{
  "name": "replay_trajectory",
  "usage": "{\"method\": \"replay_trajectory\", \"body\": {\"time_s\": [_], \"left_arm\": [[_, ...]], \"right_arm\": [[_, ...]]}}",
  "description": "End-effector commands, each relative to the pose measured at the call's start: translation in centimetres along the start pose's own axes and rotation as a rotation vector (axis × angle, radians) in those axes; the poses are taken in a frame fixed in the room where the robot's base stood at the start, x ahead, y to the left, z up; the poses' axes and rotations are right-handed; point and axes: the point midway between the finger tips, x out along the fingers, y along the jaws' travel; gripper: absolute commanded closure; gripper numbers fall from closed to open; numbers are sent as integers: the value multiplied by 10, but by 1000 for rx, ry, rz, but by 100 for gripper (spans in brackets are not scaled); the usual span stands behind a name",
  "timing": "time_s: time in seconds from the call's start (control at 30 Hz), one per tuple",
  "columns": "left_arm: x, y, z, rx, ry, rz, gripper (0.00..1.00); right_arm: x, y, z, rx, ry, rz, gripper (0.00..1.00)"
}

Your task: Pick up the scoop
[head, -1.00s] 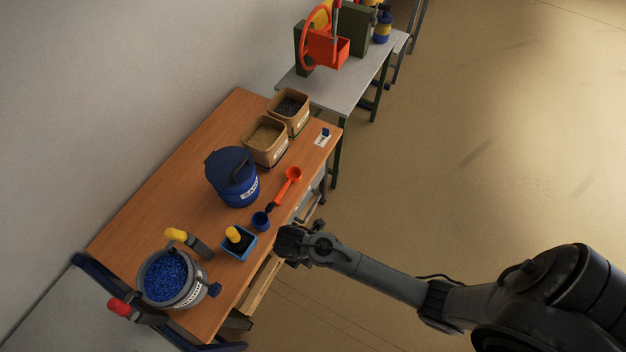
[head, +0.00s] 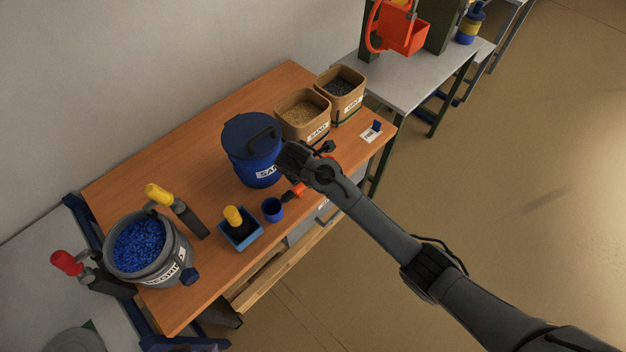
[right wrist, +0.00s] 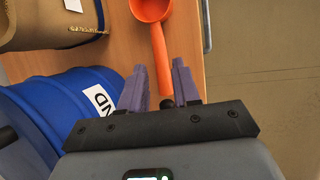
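The orange scoop (head: 299,189) lies on the wooden table (head: 205,140), beside the blue lidded drum. In the head view my right gripper (head: 312,165) hides most of it. My right gripper (right wrist: 158,70) is open there, with one finger on each side of the handle and visible gaps. The height of the fingers above the table is hard to tell. My left gripper is not in view.
The blue drum (head: 250,140) stands close to my right gripper. A small blue cup (head: 272,210) and a blue tray (head: 240,245) are nearer. Two tan bins (head: 304,118) and a label card (head: 371,132) are farther back. A grey pot (head: 150,270) of blue granules stands at the near end.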

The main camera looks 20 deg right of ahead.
Motion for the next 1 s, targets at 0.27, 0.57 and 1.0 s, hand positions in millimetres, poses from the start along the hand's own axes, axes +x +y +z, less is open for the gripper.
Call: {"method": "replay_trajectory", "body": {"time_s": [0.27,0.57,1.0], "left_arm": [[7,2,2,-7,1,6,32],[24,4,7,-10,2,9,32],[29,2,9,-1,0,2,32]], "right_arm": [[24,0,-1,0,0,0,69],[56,0,-7,0,0,-2,69],[75,1,-5,0,2,0,69]]}}
